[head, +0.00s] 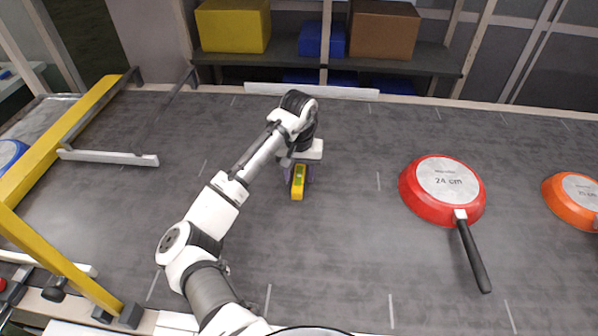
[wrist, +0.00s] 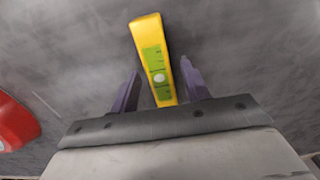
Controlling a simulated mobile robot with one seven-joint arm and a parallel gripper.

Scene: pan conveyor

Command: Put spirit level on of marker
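The spirit level (head: 298,186) is a small yellow bar with a green face, lying on the dark grey conveyor belt. It also shows in the wrist view (wrist: 148,35), with a round pale bubble on its green face. My gripper (head: 299,176) is over its far end. In the wrist view my gripper (wrist: 160,66) is open, with a purple finger on each side of the level and a gap visible on both sides. The level's near end is hidden by the gripper body. I cannot make out a separate marker; only short pale lines show on the belt.
A red pan (head: 414,205) lies upside down to the right, its black handle towards the front. An orange pan (head: 560,204) is at the right edge. A yellow frame (head: 52,150) stands at left. A shelf (head: 440,60) with boxes is behind. The belt between level and red pan is clear.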

